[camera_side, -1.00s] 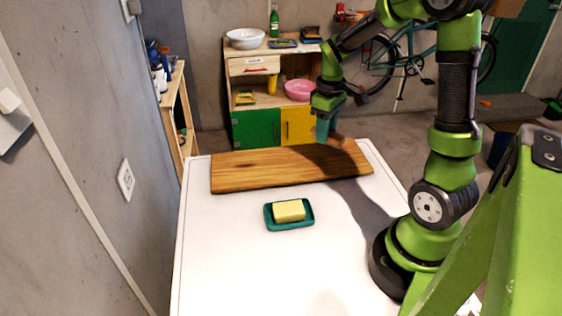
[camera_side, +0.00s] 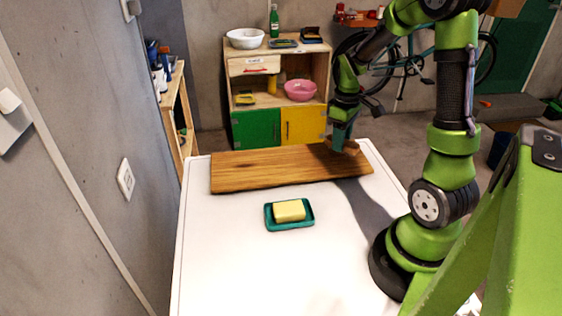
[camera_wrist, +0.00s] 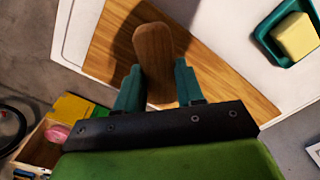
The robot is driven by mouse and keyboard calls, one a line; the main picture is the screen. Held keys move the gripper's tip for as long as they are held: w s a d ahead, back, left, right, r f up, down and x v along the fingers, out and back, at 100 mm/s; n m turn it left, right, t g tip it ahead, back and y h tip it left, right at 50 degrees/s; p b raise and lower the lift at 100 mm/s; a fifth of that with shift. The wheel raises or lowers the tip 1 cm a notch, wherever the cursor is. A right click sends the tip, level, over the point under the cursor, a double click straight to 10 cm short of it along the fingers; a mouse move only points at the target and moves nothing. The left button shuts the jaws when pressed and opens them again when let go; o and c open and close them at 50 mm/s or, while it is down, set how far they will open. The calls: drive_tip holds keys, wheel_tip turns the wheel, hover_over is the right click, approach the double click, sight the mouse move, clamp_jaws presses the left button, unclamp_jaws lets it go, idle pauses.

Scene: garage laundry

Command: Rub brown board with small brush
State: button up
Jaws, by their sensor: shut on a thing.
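The brown wooden board (camera_side: 265,170) lies flat across the far end of the white table. It also shows in the wrist view (camera_wrist: 237,75). My gripper (camera_side: 342,143) is over the right end of the board, pointing down. In the wrist view its two teal fingers (camera_wrist: 158,88) are shut on the small brush (camera_wrist: 154,50), whose brown wooden back shows between them. A bit of the brush (camera_side: 352,148) shows beside the fingers in the side view. Its bristles are hidden, and I cannot tell whether they touch the board.
A teal dish (camera_side: 270,219) with a yellow soap bar (camera_side: 290,210) sits on the white table (camera_side: 240,265) in front of the board. The front of the table is clear. A shelf cabinet (camera_side: 240,85) with a pink bowl (camera_side: 300,90) stands beyond the table.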

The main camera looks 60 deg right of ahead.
wheel_tip(320, 180, down, 3)
drive_tip(key=shift+f, duration=0.15)
drive_tip(key=shift+w+d+f, duration=0.2)
drive_tip(key=shift+d+f, duration=0.05)
drive_tip(key=shift+f, duration=0.2)
drive_tip(key=shift+w+d+f, duration=0.2)
drive_tip(key=shift+f, duration=0.25)
drive_tip(key=shift+c, duration=0.4)
drive_tip(key=shift+w+d, duration=2.4)
drive_tip(key=shift+w, duration=0.05)
drive_tip(key=shift+w+a, duration=0.55)
drive_tip(key=shift+a, duration=0.05)
drive_tip(key=shift+s+a, duration=2.9)
drive_tip(key=shift+s, duration=0.05)
drive_tip(key=shift+w+a, duration=0.55)
drive_tip(key=shift+w, duration=0.15)
drive_tip(key=shift+w+d, duration=2.65)
drive_tip(key=shift+d, duration=0.2)
drive_tip(key=shift+w, duration=0.3)
drive_tip(key=shift+w+a, duration=0.25)
drive_tip(key=shift+a, duration=0.35)
drive_tip(key=shift+s+a, duration=2.7)
drive_tip(key=shift+s, duration=0.05)
wheel_tip(320, 180, up, 8)
drive_tip(key=shift+r, duration=0.15)
